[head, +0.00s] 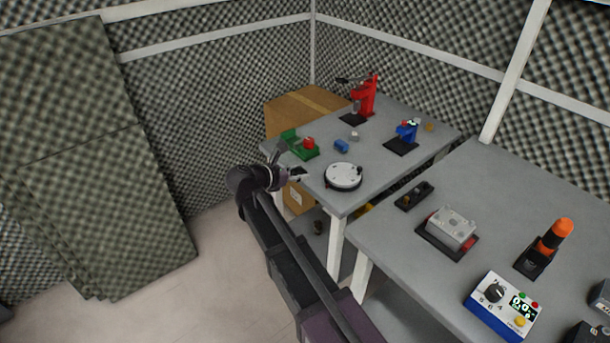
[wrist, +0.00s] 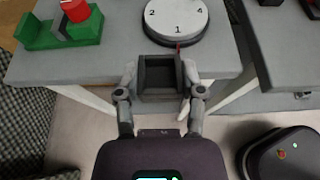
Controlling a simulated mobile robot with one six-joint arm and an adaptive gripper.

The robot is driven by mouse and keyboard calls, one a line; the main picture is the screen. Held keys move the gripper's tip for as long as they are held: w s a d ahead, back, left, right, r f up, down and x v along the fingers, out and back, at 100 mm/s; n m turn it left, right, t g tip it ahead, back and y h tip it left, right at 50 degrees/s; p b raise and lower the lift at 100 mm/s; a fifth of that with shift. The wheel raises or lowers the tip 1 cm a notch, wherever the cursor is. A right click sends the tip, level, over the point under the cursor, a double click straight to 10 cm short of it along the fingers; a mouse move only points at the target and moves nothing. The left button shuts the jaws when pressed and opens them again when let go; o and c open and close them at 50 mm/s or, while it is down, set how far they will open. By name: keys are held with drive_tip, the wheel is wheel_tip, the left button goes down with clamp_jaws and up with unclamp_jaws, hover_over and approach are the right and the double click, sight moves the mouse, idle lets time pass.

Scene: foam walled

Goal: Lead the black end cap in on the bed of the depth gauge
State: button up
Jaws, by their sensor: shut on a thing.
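My gripper (wrist: 160,85) is shut on the black end cap (wrist: 159,76), a dark square box-like piece with an open hollow. In the wrist view the cap sits between both fingers, over the near table edge. In the head view my gripper (head: 292,173) is at the table's left edge, left of the round dial plate; the cap there is small and dark. The likely depth gauge (head: 407,131) is a small blue stand on a black base, at the right of the far table. Its bed (head: 401,146) looks empty, but is too small to be sure.
A white numbered round plate (head: 343,175) and a green fixture with a red knob (head: 309,143) flank my gripper. A blue block (head: 341,146) and a red press (head: 367,97) stand behind. The right table (head: 385,232) holds several other devices.

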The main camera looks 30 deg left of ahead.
idle(0.4)
drive_tip(key=shift+w, duration=0.15)
drive_tip(key=shift+w, duration=0.25)
drive_tip(key=w+d, duration=0.2)
drive_tip(key=w, duration=0.3)
drive_tip(key=w+d+f+b, duration=0.1)
drive_tip(key=w+d, duration=0.1)
drive_tip(key=w, duration=0.4)
drive_tip(key=w+d+f+b, duration=0.1)
drive_tip(key=w+d, duration=0.1)
drive_tip(key=w, duration=0.4)
drive_tip(key=shift+d, duration=0.25)
drive_tip(key=w+d, duration=0.3)
drive_tip(key=w, duration=0.2)
drive_tip(key=w+d+f+b, duration=0.1)
drive_tip(key=w+d, duration=0.3)
drive_tip(key=w, duration=0.1)
drive_tip(key=w+d, duration=0.3)
drive_tip(key=w, duration=0.1)
drive_tip(key=shift+w+d+f, duration=0.2)
drive_tip(key=shift+w+d, duration=0.1)
drive_tip(key=shift+w, duration=0.1)
drive_tip(key=shift+w+f+b, duration=0.1)
drive_tip(key=shift+f+b, duration=0.05)
drive_tip(key=shift+b, duration=0.25)
